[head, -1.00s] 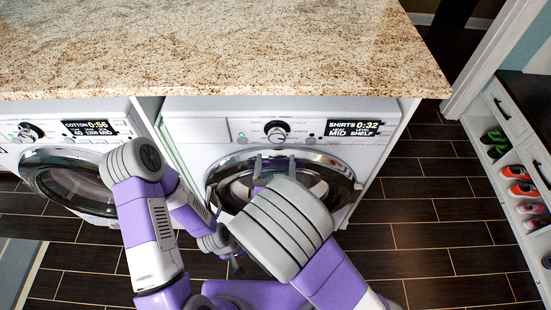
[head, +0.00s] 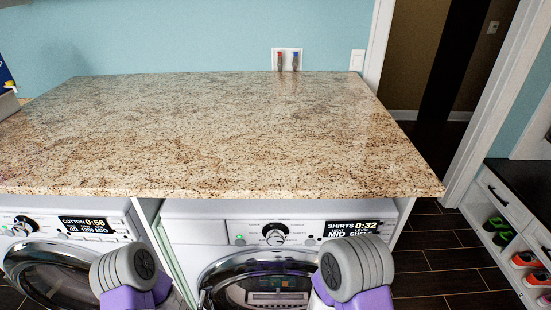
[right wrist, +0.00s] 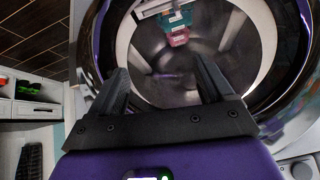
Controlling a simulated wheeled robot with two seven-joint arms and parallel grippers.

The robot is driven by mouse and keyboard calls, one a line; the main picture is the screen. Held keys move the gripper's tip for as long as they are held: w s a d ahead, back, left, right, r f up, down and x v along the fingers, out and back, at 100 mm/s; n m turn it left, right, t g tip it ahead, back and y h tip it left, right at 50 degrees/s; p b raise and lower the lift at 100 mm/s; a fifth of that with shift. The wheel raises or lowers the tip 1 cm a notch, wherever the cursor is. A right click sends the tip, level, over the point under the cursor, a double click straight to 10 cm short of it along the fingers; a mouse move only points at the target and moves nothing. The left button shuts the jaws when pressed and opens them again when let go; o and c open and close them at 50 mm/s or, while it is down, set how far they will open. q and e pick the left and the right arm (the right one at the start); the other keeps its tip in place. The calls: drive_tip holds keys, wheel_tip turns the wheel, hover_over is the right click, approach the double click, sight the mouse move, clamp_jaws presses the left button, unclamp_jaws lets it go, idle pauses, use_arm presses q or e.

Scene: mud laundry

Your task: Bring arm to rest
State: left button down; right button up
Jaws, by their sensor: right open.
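My right gripper (right wrist: 161,64) is open in the right wrist view, with nothing between its two dark fingers. It faces the round door (right wrist: 268,75) of a washing machine, and a pinkish-red and teal shape (right wrist: 179,30) shows through or on the glass; I cannot tell which. In the head view only my two purple and grey arms show at the bottom edge, in front of the washers. Both grippers are outside that view, and my left gripper shows nowhere.
A granite countertop (head: 230,130) covers the left washer (head: 60,270) and right washer (head: 290,215); its front edge overhangs them. The visible top is mostly bare. A shoe shelf (head: 500,232) with several shoes stands at right. Dark tiled floor (head: 440,265) between is clear.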

drive_tip(key=s+d+f+g+y, duration=0.1)
drive_tip(key=s+f+g+y, duration=0.1)
drive_tip(key=s, duration=0.4)
drive_tip(key=s+d+f+m+g+y, duration=0.1)
drive_tip(key=s+f+g+y, duration=0.1)
drive_tip(key=s+f+g, duration=0.3)
drive_tip(key=shift+s, duration=0.5)
